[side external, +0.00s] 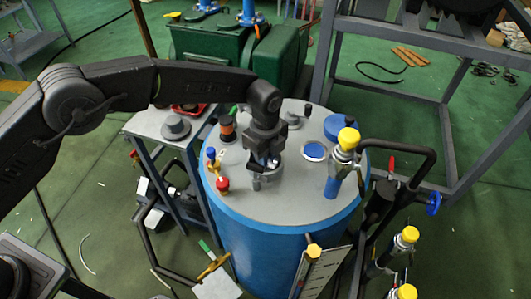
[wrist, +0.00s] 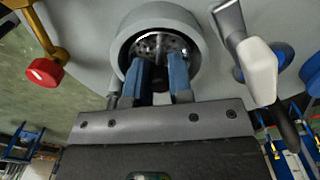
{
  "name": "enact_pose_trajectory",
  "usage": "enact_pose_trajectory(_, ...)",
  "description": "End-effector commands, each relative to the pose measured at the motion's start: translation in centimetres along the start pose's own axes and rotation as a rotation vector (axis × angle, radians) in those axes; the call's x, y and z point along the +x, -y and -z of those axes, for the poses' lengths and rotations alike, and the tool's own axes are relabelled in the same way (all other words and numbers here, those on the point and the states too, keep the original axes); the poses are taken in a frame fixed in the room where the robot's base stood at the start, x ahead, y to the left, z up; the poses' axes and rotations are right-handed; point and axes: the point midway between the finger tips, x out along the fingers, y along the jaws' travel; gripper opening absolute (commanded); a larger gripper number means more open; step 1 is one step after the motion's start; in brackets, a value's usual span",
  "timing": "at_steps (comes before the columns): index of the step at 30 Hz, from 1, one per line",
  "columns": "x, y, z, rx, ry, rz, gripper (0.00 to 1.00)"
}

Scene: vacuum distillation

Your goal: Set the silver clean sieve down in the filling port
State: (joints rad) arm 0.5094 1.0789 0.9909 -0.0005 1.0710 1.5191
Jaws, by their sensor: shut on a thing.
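My gripper (wrist: 162,80) has its two blue-padded fingers reaching into the mouth of the filling port, a thick grey ring (wrist: 205,58) on the tank top. The sieve (wrist: 175,44), a dark silvery perforated disc, shows inside the ring just beyond the fingertips, and the fingers are shut on its middle. Whether it rests on the port's seat cannot be told. In the side external view my gripper (side external: 264,163) points straight down over the port (side external: 268,180) on the blue tank (side external: 265,255); the sieve is hidden there.
A red-knobbed valve (side external: 222,185) stands left of the port; it also shows in the wrist view (wrist: 43,72). A yellow-capped blue cylinder (side external: 341,162) and a round window (side external: 315,151) lie to the right. A small side table (side external: 150,123) stands left of the tank.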

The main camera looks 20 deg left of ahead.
Motion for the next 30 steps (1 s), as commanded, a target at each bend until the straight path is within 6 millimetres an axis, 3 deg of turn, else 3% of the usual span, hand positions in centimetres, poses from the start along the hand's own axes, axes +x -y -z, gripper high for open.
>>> enact_pose_trajectory(8,0.21,-0.07,-0.01,0.0,0.001,-0.003,0.0)
enact_pose_trajectory(9,0.21,-0.07,-0.01,0.0,0.001,-0.003,0.24)
enact_pose_trajectory(12,0.18,-0.07,-0.01,0.0,0.001,-0.003,0.34)
enact_pose_trajectory(17,0.13,-0.05,-0.01,0.0,0.0,-0.002,0.49)
enact_pose_trajectory(22,0.1,-0.04,-0.01,0.0,0.0,-0.002,0.5)
enact_pose_trajectory(28,0.1,-0.04,0.0,0.0,0.0,-0.002,0.69)
enact_pose_trajectory(30,0.09,-0.04,0.0,0.0,0.0,-0.002,0.7)
